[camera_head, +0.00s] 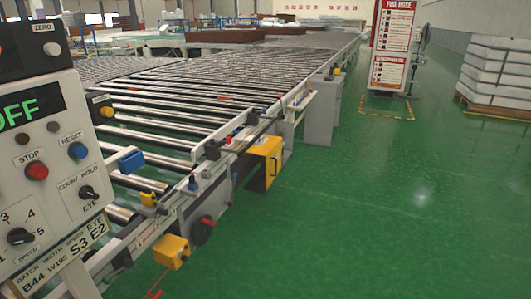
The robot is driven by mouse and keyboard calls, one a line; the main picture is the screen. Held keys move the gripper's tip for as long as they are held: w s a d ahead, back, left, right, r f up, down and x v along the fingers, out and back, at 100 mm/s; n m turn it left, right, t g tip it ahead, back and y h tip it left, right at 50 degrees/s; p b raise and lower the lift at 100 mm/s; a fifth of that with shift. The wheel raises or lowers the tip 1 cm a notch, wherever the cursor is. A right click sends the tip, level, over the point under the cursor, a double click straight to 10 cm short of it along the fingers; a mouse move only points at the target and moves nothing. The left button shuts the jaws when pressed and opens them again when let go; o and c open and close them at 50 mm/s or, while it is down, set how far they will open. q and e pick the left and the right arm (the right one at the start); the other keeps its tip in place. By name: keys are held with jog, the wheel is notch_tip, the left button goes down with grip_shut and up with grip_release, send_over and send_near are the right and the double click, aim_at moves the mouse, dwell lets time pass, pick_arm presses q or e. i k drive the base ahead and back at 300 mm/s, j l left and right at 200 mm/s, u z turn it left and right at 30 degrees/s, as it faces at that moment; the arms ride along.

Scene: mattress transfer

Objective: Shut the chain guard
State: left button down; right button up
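A yellow box-shaped cover (262,163) with a dark handle sits on the near side of the roller conveyor (180,110). It looks like the chain guard, but no label confirms this. I cannot tell whether its panel is open or closed. A smaller yellow box (171,251) hangs lower on the conveyor frame, nearer to me. Neither of my grippers shows in this view.
A control panel (45,150) with knobs and buttons fills the left edge. Green floor (350,220) lies clear on the right. A red-and-white fire hose sign (391,45) and stacked white mattresses (497,75) on a pallet stand further back.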

aim_at(272, 148)
jog(key=i+l, duration=0.15)
jog(key=i, duration=0.4)
jog(key=i+l, duration=0.1)
jog(key=i, duration=0.45)
jog(key=i+l, duration=0.15)
jog(key=i, duration=0.45)
